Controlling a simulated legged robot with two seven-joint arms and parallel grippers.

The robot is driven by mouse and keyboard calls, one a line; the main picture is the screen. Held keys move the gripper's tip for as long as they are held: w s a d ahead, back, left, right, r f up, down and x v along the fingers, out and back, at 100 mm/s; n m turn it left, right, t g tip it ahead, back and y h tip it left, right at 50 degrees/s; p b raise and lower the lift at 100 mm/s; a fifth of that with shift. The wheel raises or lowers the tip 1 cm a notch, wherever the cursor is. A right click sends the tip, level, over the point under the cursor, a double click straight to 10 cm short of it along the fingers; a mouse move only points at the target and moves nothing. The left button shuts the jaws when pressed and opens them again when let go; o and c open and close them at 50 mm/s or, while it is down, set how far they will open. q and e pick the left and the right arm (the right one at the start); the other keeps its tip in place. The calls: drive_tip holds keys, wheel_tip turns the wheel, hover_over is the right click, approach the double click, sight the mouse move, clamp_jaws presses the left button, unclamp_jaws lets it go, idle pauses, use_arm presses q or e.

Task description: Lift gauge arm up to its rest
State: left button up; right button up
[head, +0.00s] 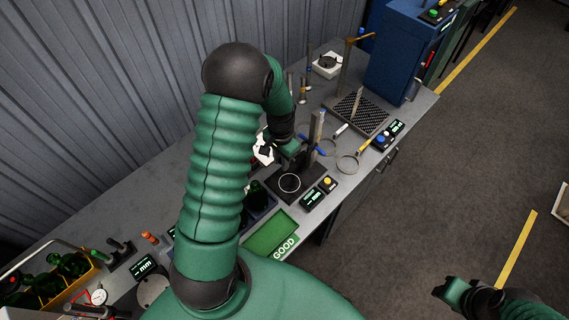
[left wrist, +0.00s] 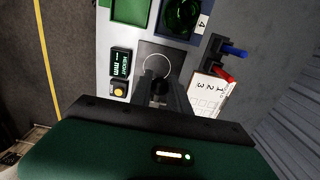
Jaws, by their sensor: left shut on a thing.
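The height gauge stands on the bench, with an upright grey column (head: 316,128) and a dark base plate (head: 311,181) marked with a white ring (head: 290,183). The ring also shows in the left wrist view (left wrist: 157,66). My left gripper (head: 290,150) is beside the column, above the plate, shut on the gauge arm; the gripper hides most of that arm. In the left wrist view the dark jaws (left wrist: 160,88) reach over the plate close to the ring. No bottle stands on the ring. My right gripper (head: 455,292) is off the bench at bottom right, its jaws unclear.
A height display (head: 311,198) with a yellow button (head: 326,184) is beside the plate. A green GOOD tray (head: 270,235) and a green bottle (left wrist: 182,14) are close by. A blue cabinet (head: 400,50) stands at the back.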

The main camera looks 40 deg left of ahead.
sight(313, 120)
use_arm(q)
drive_tip(key=shift+w+r+p, duration=0.2)
drive_tip(key=shift+r+p, duration=0.1)
drive_tip(key=shift+r, duration=0.2)
drive_tip(key=shift+w+r+p, duration=0.15)
drive_tip(key=shift+r+p, duration=0.1)
drive_tip(key=shift+r, duration=0.25)
drive_tip(key=shift+w+r+p, duration=0.35)
drive_tip(key=shift+r+p, duration=0.1)
drive_tip(key=shift+r, duration=0.15)
drive_tip(key=shift+w+r+p, duration=0.35)
drive_tip(key=shift+r+p, duration=0.1)
drive_tip(key=shift+r, duration=0.15)
drive_tip(key=shift+w+d+r+p, duration=0.15)
drive_tip(key=shift+w+r+p, duration=0.7)
drive_tip(key=shift+w+r, duration=0.35)
drive_tip(key=shift+w+d+r+p, duration=0.1)
drive_tip(key=shift+w+r+p, duration=0.15)
drive_tip(key=shift+w, duration=0.4)
drive_tip(key=shift+w+d+r+p, duration=0.15)
drive_tip(key=shift+w+r, duration=0.2)
drive_tip(key=shift+w, duration=0.3)
drive_tip(key=shift+w+r, duration=0.15)
drive_tip(key=shift+w, duration=0.45)
drive_tip(key=shift+w+r, duration=0.15)
drive_tip(key=shift+w, duration=0.45)
drive_tip(key=shift+w+d, duration=0.2)
drive_tip(key=shift+w, duration=1.8)
drive_tip(key=o, duration=1.7)
drive_tip(key=shift+a, duration=0.1)
